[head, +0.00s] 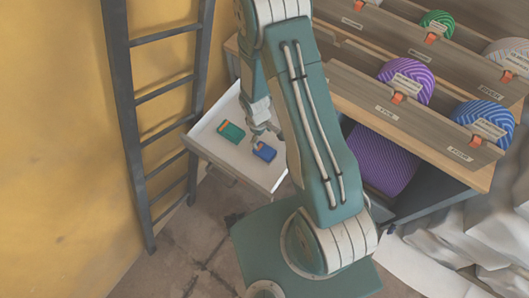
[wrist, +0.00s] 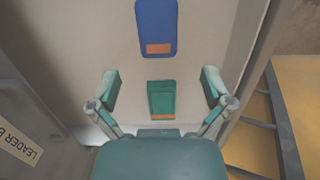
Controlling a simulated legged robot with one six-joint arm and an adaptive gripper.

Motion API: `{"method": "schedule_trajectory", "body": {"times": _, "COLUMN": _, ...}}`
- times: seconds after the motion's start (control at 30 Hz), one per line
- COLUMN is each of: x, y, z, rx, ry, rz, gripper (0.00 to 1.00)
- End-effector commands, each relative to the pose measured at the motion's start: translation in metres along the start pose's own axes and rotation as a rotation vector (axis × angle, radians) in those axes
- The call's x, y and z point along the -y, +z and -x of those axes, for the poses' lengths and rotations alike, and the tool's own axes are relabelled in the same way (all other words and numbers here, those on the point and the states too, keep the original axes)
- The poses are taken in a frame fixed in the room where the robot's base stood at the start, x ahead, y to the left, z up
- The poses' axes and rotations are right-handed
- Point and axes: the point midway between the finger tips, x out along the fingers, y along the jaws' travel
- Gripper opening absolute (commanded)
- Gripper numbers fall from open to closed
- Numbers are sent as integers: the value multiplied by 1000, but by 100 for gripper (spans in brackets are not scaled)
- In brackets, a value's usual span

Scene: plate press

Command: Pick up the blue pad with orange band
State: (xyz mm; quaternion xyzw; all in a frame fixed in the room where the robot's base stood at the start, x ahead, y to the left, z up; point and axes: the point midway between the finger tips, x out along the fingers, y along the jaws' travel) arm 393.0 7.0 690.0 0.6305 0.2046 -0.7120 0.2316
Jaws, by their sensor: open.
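The blue pad with an orange band (head: 265,152) lies flat in the open white drawer, near its front right end. In the wrist view the blue pad (wrist: 156,20) is at the top centre, beyond my fingertips, with its orange band at the near end. My gripper (wrist: 161,86) is open and empty, its two fingers spread left and right. In the head view my gripper (head: 261,134) is over the drawer, close to the blue pad and partly hidden by my arm. A green pad (wrist: 161,98) with an orange band shows between the fingers in the wrist view.
The white drawer (head: 218,148) has raised walls around the pads. The green pad also shows left of the blue one (head: 231,131). A dark ladder (head: 141,130) leans by the yellow wall at left. Wooden bins (head: 375,108) with yarn balls stand at right.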

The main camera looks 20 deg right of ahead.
Motion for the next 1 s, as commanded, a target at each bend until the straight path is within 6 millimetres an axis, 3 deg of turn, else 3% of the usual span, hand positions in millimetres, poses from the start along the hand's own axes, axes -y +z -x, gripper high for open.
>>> {"method": "schedule_trajectory", "body": {"times": 0.3, "x": 0, "y": 0, "z": -44, "rx": 3, "ry": -2, "rz": 2, "gripper": 100}}
{"method": "schedule_trajectory", "body": {"times": 0.57, "x": -1, "y": -2, "z": -63, "rx": 1, "ry": -1, "rz": 1, "gripper": 100}}
{"method": "schedule_trajectory", "body": {"times": 0.83, "x": -3, "y": -5, "z": -100, "rx": 2, "ry": -1, "rz": 0, "gripper": 100}}
{"method": "schedule_trajectory", "body": {"times": 1.0, "x": -4, "y": -6, "z": -108, "rx": 1, "ry": -1, "rz": 0, "gripper": 100}}
